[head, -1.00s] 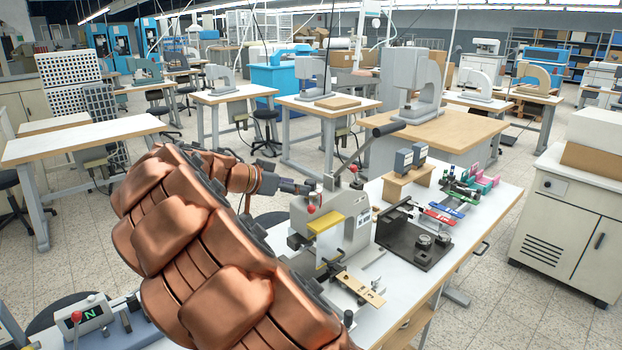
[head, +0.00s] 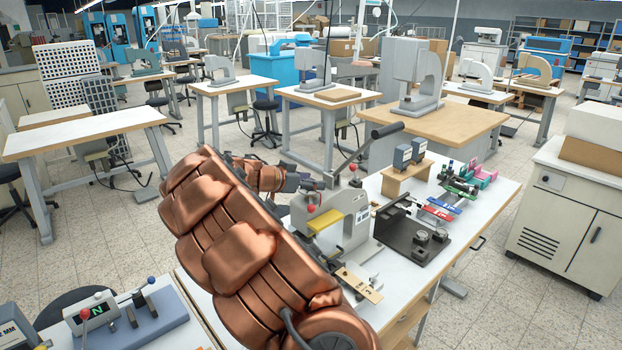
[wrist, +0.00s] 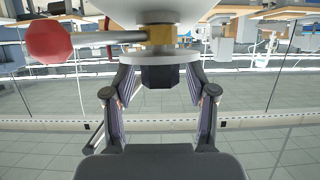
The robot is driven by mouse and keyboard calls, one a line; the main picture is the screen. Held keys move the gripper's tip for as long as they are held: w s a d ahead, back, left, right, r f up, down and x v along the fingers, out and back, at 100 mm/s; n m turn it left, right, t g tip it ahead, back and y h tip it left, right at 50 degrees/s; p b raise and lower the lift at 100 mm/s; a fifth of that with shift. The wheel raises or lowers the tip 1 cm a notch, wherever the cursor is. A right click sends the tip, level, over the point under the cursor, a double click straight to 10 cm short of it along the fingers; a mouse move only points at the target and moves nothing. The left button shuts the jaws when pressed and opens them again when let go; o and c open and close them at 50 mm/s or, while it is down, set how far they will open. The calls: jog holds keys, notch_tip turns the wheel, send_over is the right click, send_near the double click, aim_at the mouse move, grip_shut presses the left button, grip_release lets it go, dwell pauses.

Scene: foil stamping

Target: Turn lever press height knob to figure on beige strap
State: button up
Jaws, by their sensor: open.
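The lever press (head: 359,208) stands on the white worktable, with a long dark-handled lever and a yellow plate at its front. My gripper (head: 326,184) is at the upper left of its head, partly hidden by my arm. In the wrist view my gripper (wrist: 160,85) is open, with one finger on each side of a dark knob-like block (wrist: 161,77) under a pale disc. Whether the fingers touch it is unclear. A red ball on a rod (wrist: 48,42) lies to the left. The beige strap (head: 358,283) lies at the press's foot; its figure is too small to read.
A black fixture (head: 412,240) and a wooden stand with grey blocks (head: 406,176) are right of the press. Red, blue and green tools lie behind the fixture. A device marked N (head: 97,314) is at lower left.

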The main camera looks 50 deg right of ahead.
jog(key=shift+c, duration=0.2)
grip_shut()
dwell(0.3)
jog(key=shift+f+b, duration=0.3)
jog(key=shift+b, duration=0.95)
